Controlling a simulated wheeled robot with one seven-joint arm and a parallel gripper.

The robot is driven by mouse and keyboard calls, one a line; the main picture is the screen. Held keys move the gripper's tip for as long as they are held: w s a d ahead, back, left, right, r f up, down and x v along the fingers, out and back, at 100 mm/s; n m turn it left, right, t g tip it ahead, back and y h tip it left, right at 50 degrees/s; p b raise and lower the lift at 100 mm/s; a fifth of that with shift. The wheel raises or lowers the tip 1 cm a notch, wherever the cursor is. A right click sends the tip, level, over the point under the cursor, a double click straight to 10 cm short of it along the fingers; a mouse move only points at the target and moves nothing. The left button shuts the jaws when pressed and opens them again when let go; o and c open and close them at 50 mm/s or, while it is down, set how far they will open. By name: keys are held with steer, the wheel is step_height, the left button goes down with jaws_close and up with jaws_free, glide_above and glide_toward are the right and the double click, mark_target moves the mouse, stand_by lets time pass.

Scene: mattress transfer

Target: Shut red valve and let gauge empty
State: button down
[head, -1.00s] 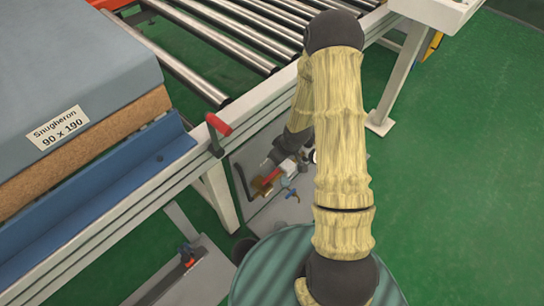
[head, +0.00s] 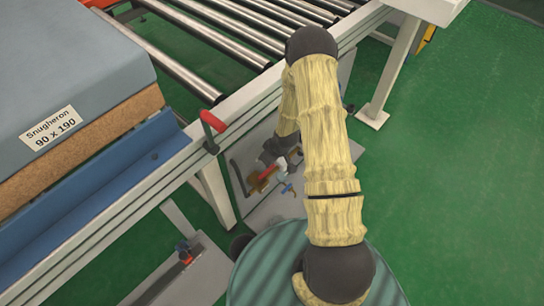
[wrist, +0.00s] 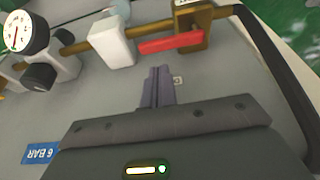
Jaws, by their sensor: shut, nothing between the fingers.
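The red valve lever (wrist: 170,43) lies roughly along the brass pipe (wrist: 75,46) in the wrist view, one end at a brass valve body (wrist: 194,30). The red lever also shows small in the head view (head: 267,172). The round white gauge (wrist: 25,33) is at the upper left of the wrist view; its needle is too small to read surely. My gripper (wrist: 158,72) is shut and empty, its fingertips just below the lever in the picture. I cannot tell whether they touch it. In the head view my arm partly hides the panel.
A black hose (wrist: 284,75) curves along the right of the grey panel (wrist: 90,85). A blue "6 BAR" label (wrist: 41,153) is at lower left. The conveyor frame (head: 240,110) with another red handle (head: 213,122) stands above the panel.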

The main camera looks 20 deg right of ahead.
mark_target(267, 172)
steer(key=x, duration=0.3)
steer(key=shift+w+f, duration=0.2)
steer(key=shift+f, duration=0.2)
